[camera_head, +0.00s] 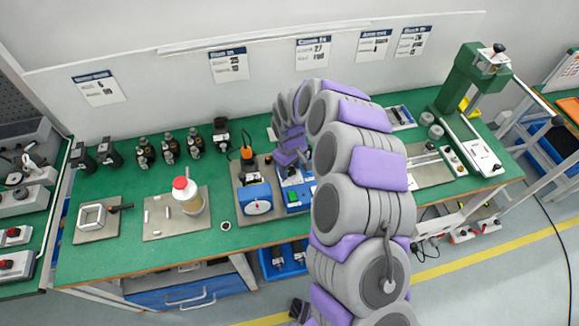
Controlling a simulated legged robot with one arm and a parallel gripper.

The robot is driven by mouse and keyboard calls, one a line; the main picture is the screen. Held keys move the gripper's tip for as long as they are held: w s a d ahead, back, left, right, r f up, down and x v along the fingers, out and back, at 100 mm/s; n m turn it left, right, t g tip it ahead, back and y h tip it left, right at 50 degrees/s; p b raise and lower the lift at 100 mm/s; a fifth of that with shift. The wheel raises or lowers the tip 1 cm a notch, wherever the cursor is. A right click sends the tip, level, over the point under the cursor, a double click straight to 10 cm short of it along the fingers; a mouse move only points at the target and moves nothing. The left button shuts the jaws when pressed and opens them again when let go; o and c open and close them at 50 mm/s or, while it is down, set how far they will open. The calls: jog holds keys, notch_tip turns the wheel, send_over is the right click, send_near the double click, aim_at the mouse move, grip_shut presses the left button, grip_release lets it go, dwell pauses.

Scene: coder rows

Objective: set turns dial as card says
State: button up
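Several white cards with dark blue headers are fixed along the back wall board. One card (228,65) hangs above the middle left, and another card (313,52) hangs above my arm; a number like 27 shows on it, but the smaller print is too small to read surely. A blue device with a round white dial face (257,207) stands on a grey plate at the bench's front middle. A second blue unit (298,196) stands right of it. My gripper (289,165) is at the second unit's top, partly hidden by my arm; its fingers cannot be made out.
A green press (465,85) stands at the right.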

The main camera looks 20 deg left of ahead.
aim_at(290, 169)
jog(key=shift+o, duration=0.9)
notch_tip(290, 169, up, 17)
jog(key=p, duration=0.3)
jog(key=shift+r, duration=0.1)
